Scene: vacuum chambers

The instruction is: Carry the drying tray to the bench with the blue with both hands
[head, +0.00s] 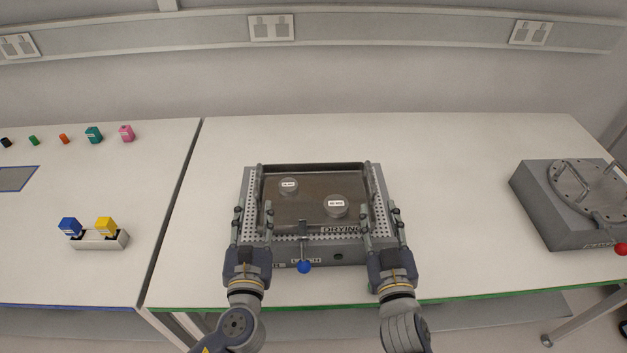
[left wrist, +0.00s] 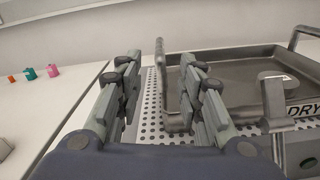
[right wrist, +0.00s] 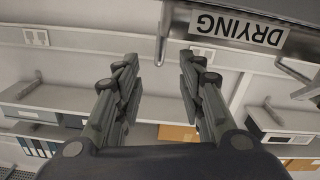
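The drying tray (head: 312,192), a dark metal tray labelled DRYING, lies on a grey perforated block (head: 337,257) on the green-edged bench. Two round labelled pieces (head: 288,186) (head: 335,206) lie in it. Bar handles run along its left and right sides. My left gripper (head: 254,215) is open at the left handle (left wrist: 160,75), which shows between its spread fingers in the left wrist view. My right gripper (head: 382,214) is open near the right handle (right wrist: 163,35); contact is unclear. The bench with the blue edge (head: 150,210) is on the left.
A blue-knobbed lever (head: 304,266) stands at the block's front. A rack (head: 98,241) with blue and yellow blocks, a grey panel (head: 15,179) and several small coloured pieces occupy the blue-edged bench. A second grey chamber (head: 575,215) stands at right. A gap separates the benches.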

